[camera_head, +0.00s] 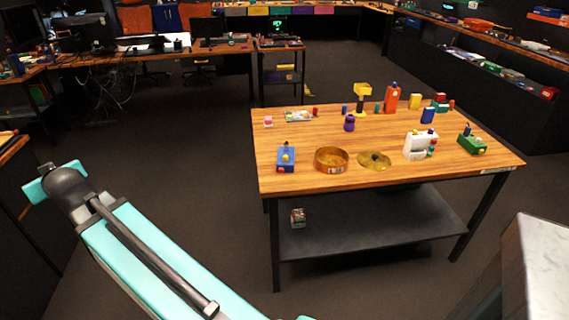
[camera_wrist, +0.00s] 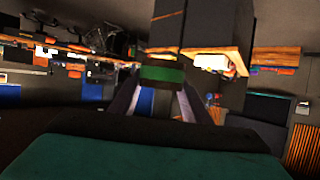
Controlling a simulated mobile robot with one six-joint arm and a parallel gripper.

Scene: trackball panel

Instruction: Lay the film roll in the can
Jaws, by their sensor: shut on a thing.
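A round, open brass-coloured can (camera_head: 331,160) stands near the front edge of the wooden table. A flat brass disc with a dark middle, which looks like its lid (camera_head: 375,160), lies just right of it. In the wrist view my gripper (camera_wrist: 160,88) is shut on a small dark green thing (camera_wrist: 162,74) at its fingertips. I cannot tell for sure whether this is the film roll; no film roll is plain on the table. My gripper does not show in the head view, and the can is not clear in the wrist view.
On the table (camera_head: 300,185), a blue box (camera_head: 286,159) stands left of the can and a white device (camera_head: 419,145) right of the lid. A green box (camera_head: 472,143) is farther right. Several small things stand at the back. A pale block (camera_head: 545,265) is at lower right.

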